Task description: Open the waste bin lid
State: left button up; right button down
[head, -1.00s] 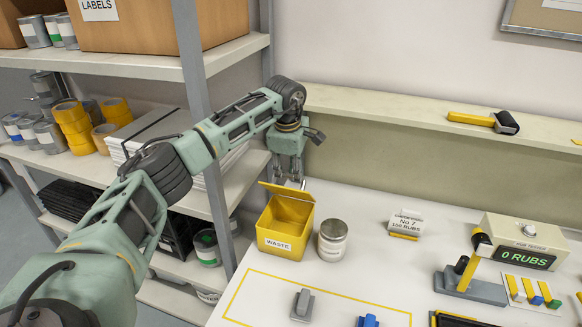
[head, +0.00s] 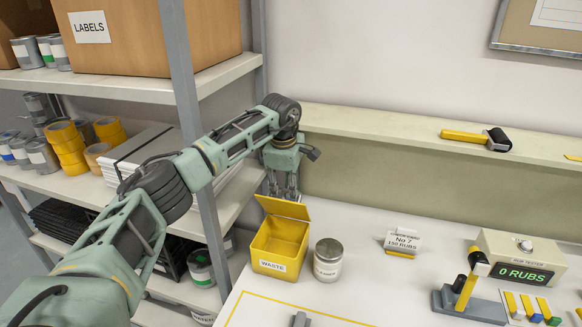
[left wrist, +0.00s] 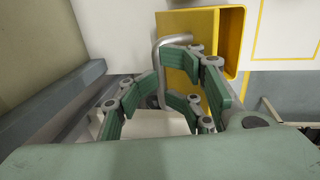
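The yellow waste bin (head: 279,251) stands on the white table, with a "WASTE" label on its front. Its lid (head: 284,208) is raised and tilted back, and the bin's inside shows. My left gripper (head: 284,190) is right behind the lid, pointing down. In the left wrist view my left gripper (left wrist: 161,102) has its green fingers apart, with the lid's grey bar handle (left wrist: 159,62) reaching in between them. I cannot tell whether the fingers touch it. The bin (left wrist: 234,42) and lid also show there. My right gripper is not in view.
A lidded metal can (head: 328,261) stands right beside the bin. A shelf rack (head: 186,115) with tape rolls and cans is at left, its post near my left arm. A wall ledge (head: 380,124) runs behind the bin. The rub tester (head: 515,262) is far right.

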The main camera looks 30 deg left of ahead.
pick_arm(q)
jog(key=w+a+r+p, duration=0.1)
jog(key=w+r+p, duration=0.4)
jog(key=shift+r, duration=0.4)
dwell(0.3)
jog(key=shift+a, duration=0.15)
jog(key=shift+r, duration=0.1)
notch_tip(320, 180, up, 12)
jog(key=s, duration=0.2)
jog(key=shift+d+f, duration=0.2)
jog(key=shift+d, duration=0.1)
dwell(0.3)
